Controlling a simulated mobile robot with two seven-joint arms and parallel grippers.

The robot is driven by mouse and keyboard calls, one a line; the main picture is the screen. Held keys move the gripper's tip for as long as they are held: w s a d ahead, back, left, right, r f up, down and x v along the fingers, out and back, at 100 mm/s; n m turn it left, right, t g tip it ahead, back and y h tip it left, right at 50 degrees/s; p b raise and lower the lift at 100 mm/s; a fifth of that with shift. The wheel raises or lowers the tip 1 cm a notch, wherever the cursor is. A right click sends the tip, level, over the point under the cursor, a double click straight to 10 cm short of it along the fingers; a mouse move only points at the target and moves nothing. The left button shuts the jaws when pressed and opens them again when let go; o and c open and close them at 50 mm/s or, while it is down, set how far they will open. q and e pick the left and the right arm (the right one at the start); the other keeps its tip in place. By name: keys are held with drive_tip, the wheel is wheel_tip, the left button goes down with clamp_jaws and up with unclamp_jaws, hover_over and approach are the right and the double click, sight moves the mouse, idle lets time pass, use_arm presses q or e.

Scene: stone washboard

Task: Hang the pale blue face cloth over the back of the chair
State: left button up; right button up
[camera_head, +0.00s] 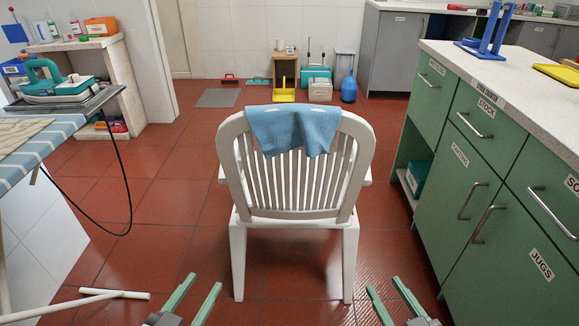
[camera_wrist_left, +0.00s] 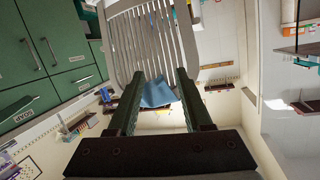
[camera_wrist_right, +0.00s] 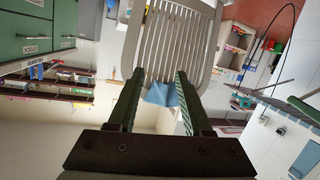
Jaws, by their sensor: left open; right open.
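The pale blue face cloth (camera_head: 293,128) lies draped over the top rail of the white slatted chair (camera_head: 238,262), with its lower edge hanging down over the back slats. The cloth also shows in the left wrist view (camera_wrist_left: 157,93) and the right wrist view (camera_wrist_right: 161,95), beyond the fingers. My left gripper (camera_head: 205,286) is open and empty, low in front of the chair at the bottom of the head view. My right gripper (camera_head: 384,285) is open and empty, to the right of the chair's legs. Both grippers are apart from the cloth. The cloth's far side is hidden.
Green cabinets (camera_head: 460,150) with a pale worktop stand close on the right. An ironing board (camera_head: 40,150) with a teal iron (camera_head: 55,82) and a hanging black cord is on the left. Red tiled floor (camera_head: 180,215) is clear around the chair.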

use_arm(q)
wheel_tip(320, 180, up, 8)
drive_tip(key=d+m+t+h, duration=0.2)
drive_tip(key=d+t+h, duration=0.1)
drive_tip(key=t, duration=0.1)
use_arm(e)
wheel_tip(320, 180, up, 8)
drive_tip(key=a+n+t+y, duration=0.2)
drive_tip(key=a+t+y, duration=0.1)
drive_tip(key=t, duration=0.1)
use_arm(q)
drive_tip(key=s+a+f+n+g+y+p, duration=0.3)
drive_tip(key=s+f+g+p, duration=0.5)
drive_tip(key=p, duration=1.5)
drive_tip(key=shift+s+n+g+y, duration=0.5)
drive_tip(key=shift+s+n+g, duration=0.1)
drive_tip(key=shift+s+g, duration=0.25)
use_arm(e)
drive_tip(key=s+d+f+m+g+h, duration=0.3)
drive_tip(key=s+f+m+g+h, duration=0.1)
drive_tip(key=s+f+g, duration=0.4)
drive_tip(key=shift+s+g, duration=0.8)
drive_tip(key=shift+g, duration=0.1)
use_arm(q)
drive_tip(key=shift+w, duration=0.1)
use_arm(e)
drive_tip(key=shift+d, duration=0.15)
